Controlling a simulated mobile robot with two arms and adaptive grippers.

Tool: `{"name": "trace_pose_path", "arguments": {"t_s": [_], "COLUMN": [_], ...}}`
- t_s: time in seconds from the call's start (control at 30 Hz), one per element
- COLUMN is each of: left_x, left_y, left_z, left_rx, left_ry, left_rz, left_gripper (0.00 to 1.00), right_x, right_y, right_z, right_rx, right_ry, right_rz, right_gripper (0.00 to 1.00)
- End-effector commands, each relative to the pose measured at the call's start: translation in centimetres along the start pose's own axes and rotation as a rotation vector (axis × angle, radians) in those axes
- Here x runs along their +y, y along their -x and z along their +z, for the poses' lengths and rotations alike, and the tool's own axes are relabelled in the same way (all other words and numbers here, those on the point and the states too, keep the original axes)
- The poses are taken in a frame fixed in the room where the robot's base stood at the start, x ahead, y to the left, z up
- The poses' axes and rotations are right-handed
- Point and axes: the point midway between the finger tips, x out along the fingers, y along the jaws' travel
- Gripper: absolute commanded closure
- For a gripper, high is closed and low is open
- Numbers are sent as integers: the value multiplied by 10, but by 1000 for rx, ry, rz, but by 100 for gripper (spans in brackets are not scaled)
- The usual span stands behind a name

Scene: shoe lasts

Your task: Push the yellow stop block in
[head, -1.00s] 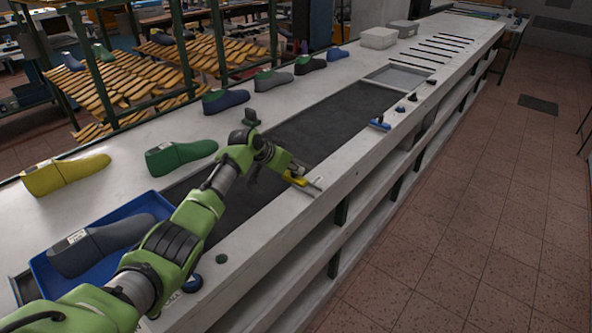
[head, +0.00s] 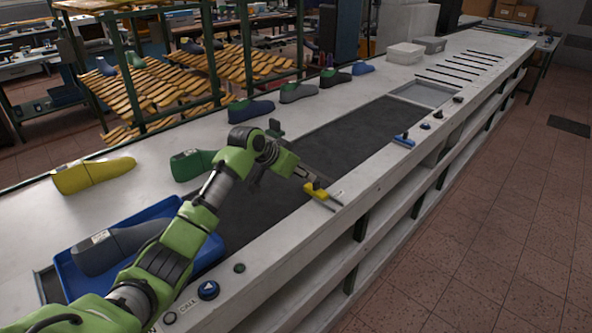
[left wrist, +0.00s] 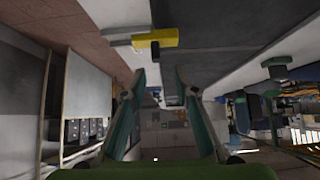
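The yellow stop block (head: 317,190) sits at the near edge of the dark conveyor belt, on the pale bench rim, with a thin metal rod to its right. It also shows at the top of the left wrist view (left wrist: 154,39). My left gripper (head: 313,178) is just behind and left of the block in the head view. In the left wrist view its two fingers (left wrist: 160,80) are spread with nothing between them, and the block lies beyond the fingertips. Whether a finger touches it I cannot tell. My right gripper is out of view.
A blue tray (head: 68,268) holds a grey shoe last (head: 110,250). Yellow (head: 92,174) and green (head: 190,164) lasts stand behind the belt. A blue arrow button (head: 208,290) is on the near rim.

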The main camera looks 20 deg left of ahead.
Motion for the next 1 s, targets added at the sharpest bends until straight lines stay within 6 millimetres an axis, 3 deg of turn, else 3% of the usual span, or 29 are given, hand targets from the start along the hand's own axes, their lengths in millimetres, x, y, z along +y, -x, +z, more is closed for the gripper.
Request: {"name": "trace_pose_path", "arguments": {"t_s": [0.1,0.3,1.0], "left_x": [-1,-1,0], "left_y": [19,35,37], "left_z": [0,1,1], "left_rx": [0,-1,-1], "left_ry": [-1,1,1], "left_rz": [-1,-1,1], "left_gripper": [72,72,72], "right_x": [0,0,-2], "right_y": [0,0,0], "right_z": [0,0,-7], "right_rx": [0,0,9], "right_ry": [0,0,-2], "right_rz": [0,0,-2], "right_gripper": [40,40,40]}}
